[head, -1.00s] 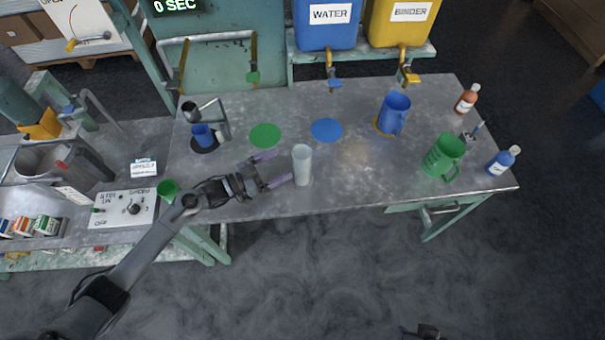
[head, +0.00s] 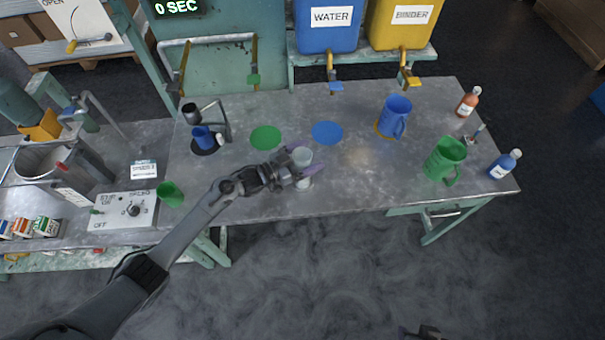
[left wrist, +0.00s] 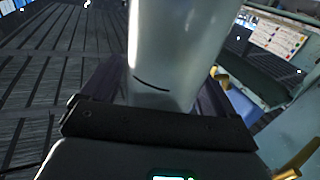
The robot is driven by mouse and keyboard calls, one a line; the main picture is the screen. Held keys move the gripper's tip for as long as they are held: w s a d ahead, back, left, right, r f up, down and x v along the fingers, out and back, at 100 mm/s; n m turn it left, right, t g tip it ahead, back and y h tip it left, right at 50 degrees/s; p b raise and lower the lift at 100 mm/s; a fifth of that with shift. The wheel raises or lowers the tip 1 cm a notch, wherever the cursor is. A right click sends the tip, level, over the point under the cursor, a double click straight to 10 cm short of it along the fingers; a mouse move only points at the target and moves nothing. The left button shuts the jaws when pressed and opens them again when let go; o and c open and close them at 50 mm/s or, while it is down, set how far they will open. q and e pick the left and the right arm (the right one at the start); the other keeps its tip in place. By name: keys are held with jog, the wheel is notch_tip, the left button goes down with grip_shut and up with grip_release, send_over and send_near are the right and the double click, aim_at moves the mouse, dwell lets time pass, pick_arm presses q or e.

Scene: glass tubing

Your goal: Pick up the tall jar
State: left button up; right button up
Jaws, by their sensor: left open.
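The tall jar (head: 301,156) is a pale, frosted, translucent cylinder standing upright on the metal table. My left gripper (head: 300,170) is at the jar with its purple-tipped fingers open, one on each side of it, and it hides part of the jar's side. In the left wrist view the jar (left wrist: 178,50) fills the middle, close in front of the palm and between the fingers. A short dark curved mark shows on its wall. I cannot tell whether either finger touches it. My right gripper is not clearly in view.
A green disc (head: 265,138) and a blue disc (head: 327,133) lie behind the jar. A blue jug (head: 394,117), a green jug (head: 445,160) and a blue bottle (head: 504,164) stand to the right.

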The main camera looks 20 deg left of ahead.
pick_arm(q)
jog(key=c, duration=1.4)
jog(key=shift+c, duration=0.2)
jog(key=shift+r, duration=0.1)
